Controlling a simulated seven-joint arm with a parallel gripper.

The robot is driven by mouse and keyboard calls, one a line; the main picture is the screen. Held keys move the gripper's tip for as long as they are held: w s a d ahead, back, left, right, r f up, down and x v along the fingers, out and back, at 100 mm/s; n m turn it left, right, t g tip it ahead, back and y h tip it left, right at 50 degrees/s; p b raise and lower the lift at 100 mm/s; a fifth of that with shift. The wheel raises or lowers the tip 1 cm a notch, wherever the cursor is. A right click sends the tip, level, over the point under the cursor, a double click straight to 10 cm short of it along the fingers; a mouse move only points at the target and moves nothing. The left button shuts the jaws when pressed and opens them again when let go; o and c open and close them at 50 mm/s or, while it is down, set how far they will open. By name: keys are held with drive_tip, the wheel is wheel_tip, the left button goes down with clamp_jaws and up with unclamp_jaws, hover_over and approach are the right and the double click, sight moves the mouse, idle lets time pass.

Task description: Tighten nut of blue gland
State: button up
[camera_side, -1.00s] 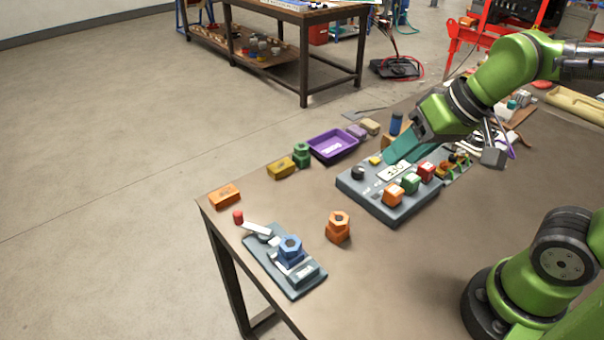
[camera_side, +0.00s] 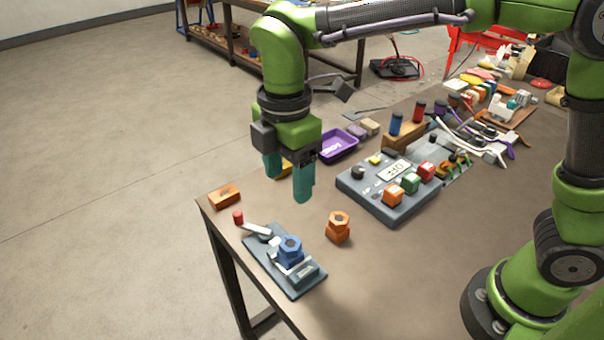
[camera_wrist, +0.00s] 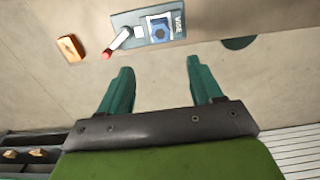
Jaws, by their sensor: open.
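The blue gland (camera_side: 290,250) with its hexagonal nut sits upright in a small grey vise (camera_side: 305,279) at the table's front left corner. The vise has a light lever with a red knob (camera_side: 238,217). In the wrist view the blue gland (camera_wrist: 159,30) and the vise (camera_wrist: 118,20) lie ahead of the fingertips, near the top edge. My gripper (camera_side: 288,185) points down with teal fingers apart and nothing between them. It hangs above the table, behind the vise and apart from the gland. In the wrist view my gripper (camera_wrist: 157,75) is also open and empty.
An orange gland (camera_side: 338,228) stands right of the vise. An orange block (camera_side: 224,196) lies at the left table edge. A grey control box (camera_side: 372,202) with coloured buttons is to the right.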

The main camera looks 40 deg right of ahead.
sight(291, 242)
wheel_tip(291, 242, down, 15)
drive_tip(key=shift+f, duration=0.1)
idle(0.4)
drive_tip(key=c, duration=1.1)
drive_tip(key=shift+o, duration=0.2)
